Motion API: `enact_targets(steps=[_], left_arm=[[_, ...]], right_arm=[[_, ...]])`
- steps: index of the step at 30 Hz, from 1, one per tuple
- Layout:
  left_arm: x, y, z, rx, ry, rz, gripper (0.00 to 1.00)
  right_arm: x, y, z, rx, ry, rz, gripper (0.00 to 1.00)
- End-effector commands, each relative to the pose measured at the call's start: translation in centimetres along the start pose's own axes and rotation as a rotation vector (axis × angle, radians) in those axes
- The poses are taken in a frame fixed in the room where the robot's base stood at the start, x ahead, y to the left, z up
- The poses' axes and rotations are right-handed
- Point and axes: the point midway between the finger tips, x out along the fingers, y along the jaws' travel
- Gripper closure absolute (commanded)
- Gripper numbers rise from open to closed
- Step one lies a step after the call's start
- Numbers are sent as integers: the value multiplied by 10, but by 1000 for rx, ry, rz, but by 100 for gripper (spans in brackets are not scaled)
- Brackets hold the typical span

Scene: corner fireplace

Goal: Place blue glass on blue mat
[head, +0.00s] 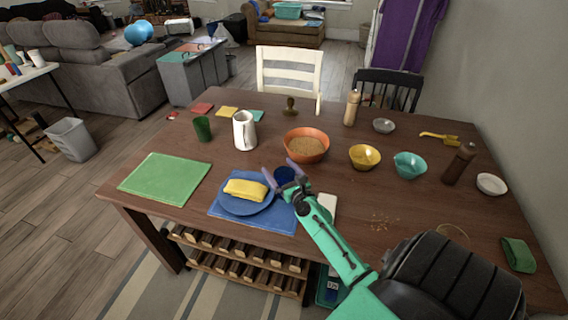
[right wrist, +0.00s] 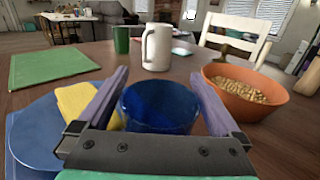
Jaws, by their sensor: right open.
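The blue glass (right wrist: 160,106) stands between the spread fingers of my right gripper (right wrist: 160,95) in the right wrist view. In the head view the blue glass (head: 285,176) is partly hidden by my right gripper (head: 284,172), which is open around it. The blue mat (head: 225,213) lies at the table's front edge, just left of the glass. A blue plate (head: 233,206) with a folded yellow cloth (head: 246,189) sits on the mat. Whether the glass's base touches the mat's edge is hidden. My left gripper is not in view.
An orange bowl (head: 306,146) of grain stands just behind the glass. A white pitcher (head: 244,130) and green cup (head: 202,128) stand further back left. A green mat (head: 165,178) lies at left. Yellow (head: 364,156) and teal (head: 410,165) bowls stand right.

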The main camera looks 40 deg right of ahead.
Motion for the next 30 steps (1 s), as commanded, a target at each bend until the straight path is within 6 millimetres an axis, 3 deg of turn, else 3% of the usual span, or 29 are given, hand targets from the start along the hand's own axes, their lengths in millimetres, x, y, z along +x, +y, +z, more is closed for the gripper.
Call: enact_targets(steps=[5,18,22,30], left_arm=[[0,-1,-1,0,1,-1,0],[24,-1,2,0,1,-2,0],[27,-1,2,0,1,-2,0],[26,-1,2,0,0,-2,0]], right_arm=[[-22,0,-1,0,3,1,0],[-108,0,-3,-2,2,0,0],[-119,0,0,-1,1,1,0],[-120,0,2,0,0,0,0]])
